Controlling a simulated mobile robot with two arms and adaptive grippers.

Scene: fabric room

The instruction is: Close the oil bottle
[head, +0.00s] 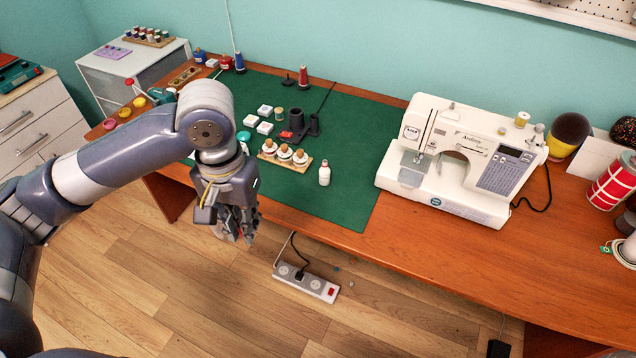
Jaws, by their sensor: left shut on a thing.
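A small white bottle (324,175), which looks like the oil bottle, stands upright near the front edge of the green mat (343,208). Its top is too small to tell whether a cap is on it. My left gripper (241,236) points down in front of the table's front edge, to the left of the bottle and apart from it. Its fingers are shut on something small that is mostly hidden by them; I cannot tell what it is. My right gripper is out of view.
A wooden holder (267,156) with several white-and-brown spools stands left of the bottle. Black cylinders (314,124) and white boxes (265,128) are behind it. A white sewing machine (462,158) stands to the right. The mat between bottle and machine is clear. A power strip (306,284) lies below.

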